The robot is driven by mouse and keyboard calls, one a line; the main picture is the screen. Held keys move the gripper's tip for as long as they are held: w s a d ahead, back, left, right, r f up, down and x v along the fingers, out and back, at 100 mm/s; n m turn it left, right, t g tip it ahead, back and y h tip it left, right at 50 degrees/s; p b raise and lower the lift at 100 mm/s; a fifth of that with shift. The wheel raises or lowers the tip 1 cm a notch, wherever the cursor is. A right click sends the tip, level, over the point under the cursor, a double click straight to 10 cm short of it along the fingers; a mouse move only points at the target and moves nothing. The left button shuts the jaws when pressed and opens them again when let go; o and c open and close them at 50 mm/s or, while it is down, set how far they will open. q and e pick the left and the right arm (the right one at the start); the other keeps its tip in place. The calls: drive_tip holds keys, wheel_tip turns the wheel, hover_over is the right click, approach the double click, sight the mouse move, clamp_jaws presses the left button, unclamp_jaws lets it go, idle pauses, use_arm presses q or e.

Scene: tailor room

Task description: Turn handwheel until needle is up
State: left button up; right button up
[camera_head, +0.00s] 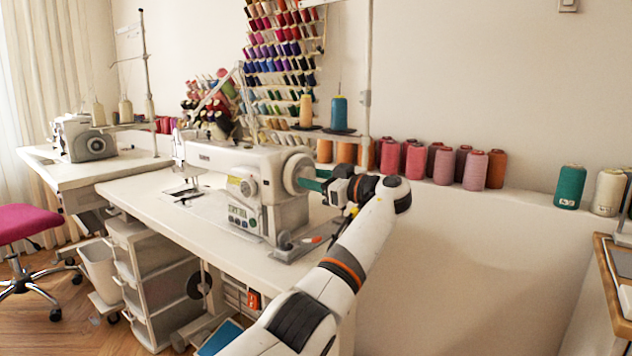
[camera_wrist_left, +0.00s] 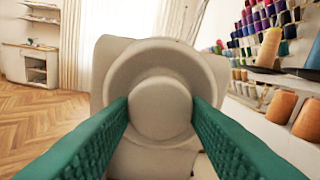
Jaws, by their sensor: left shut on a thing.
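A white sewing machine (camera_head: 235,168) stands on a white table in the head view. Its round handwheel (camera_head: 297,173) is on the right end, and it fills the middle of the left wrist view (camera_wrist_left: 160,68). My left gripper (camera_head: 312,180) reaches the handwheel from the right. In the left wrist view its two green ribbed fingers (camera_wrist_left: 160,112) are shut on the handwheel's round hub (camera_wrist_left: 160,108), one on each side. The needle area is at the machine's left end; the needle is too small to make out. My right gripper is not in view.
Several thread cones (camera_head: 444,166) stand along the ledge behind and right of the machine. A thread stand pole (camera_head: 365,80) rises close behind my left gripper. A second sewing machine (camera_head: 82,140) is on the far left, with a pink chair (camera_head: 28,224) before it.

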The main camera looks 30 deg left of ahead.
use_arm(q)
drive_tip(key=shift+f, duration=0.25)
drive_tip(key=o, duration=0.9)
drive_tip(key=shift+o, duration=0.5)
drive_tip(key=shift+r, duration=0.15)
drive_tip(key=shift+d, duration=0.1)
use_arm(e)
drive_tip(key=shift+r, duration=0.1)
use_arm(q)
drive_tip(key=shift+d, duration=0.3)
drive_tip(key=d+p, duration=0.2)
drive_tip(key=d, duration=0.9)
drive_tip(key=shift+s+d, duration=0.15)
drive_tip(key=shift+s, duration=0.3)
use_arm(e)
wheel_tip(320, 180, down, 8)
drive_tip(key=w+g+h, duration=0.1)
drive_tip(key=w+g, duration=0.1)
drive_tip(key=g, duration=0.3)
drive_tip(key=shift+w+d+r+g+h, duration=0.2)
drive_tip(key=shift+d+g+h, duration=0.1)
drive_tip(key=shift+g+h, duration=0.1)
